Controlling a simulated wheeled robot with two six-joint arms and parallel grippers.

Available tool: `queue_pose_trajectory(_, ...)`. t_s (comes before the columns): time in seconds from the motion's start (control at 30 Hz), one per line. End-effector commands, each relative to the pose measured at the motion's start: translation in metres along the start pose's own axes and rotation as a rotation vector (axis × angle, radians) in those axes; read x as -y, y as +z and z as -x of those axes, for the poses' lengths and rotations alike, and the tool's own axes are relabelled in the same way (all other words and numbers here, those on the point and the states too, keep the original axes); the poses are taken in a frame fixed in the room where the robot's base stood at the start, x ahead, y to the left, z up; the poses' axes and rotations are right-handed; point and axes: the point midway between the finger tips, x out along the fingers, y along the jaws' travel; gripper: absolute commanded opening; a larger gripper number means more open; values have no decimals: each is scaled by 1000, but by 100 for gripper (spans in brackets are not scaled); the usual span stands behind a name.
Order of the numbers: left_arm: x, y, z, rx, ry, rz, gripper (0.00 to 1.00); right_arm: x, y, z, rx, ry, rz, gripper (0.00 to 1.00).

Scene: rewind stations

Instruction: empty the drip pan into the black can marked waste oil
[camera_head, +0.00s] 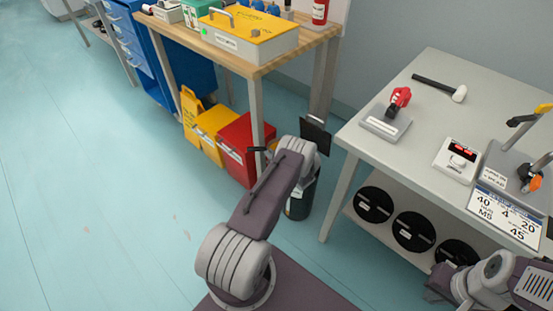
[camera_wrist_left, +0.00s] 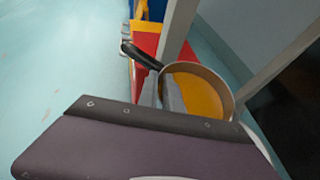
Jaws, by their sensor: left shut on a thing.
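The drip pan (camera_wrist_left: 205,92) shows in the left wrist view as a round pan with a brown rim, an orange-yellow inside and a black handle (camera_wrist_left: 141,55). My left gripper (camera_wrist_left: 163,88) is shut on the pan at its handle side. In the head view the pan's bowl is hidden behind my left arm; a dark handle end shows beside the wrist. The black can (camera_head: 299,206) stands on the floor between the two tables, partly covered by my left arm, with a pale label I cannot read. My right arm is at the lower right; its fingers are out of view.
A red bin (camera_head: 238,146) and yellow bins stand under the wooden table (camera_head: 262,66), left of the can. A grey table (camera_head: 418,118) with a hammer and devices stands right, black reels on its lower shelf. The floor at left is clear.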

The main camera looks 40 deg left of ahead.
Motion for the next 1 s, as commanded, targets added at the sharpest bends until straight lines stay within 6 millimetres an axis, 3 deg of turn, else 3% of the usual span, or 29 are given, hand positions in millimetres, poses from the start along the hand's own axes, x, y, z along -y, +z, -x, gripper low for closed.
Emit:
queue_pose_trajectory(0.1, 23, -3, 0, 3, -75, -30, 0, 0, 1, -7, 0, 0, 0, 0)
queue_pose_trajectory(0.2, 28, -2, 1, 3, -95, -39, 0, 0, 1, -7, 0, 0, 0, 0)
queue_pose_trajectory(0.57, 28, 0, 2, 20, -88, -55, 0, 0, 1, -8, 0, 0, 0, 0)
queue_pose_trajectory(1.0, 32, 22, 15, 224, -6, -245, 0, -1, 3, -30, 0, 0, 0, 0)
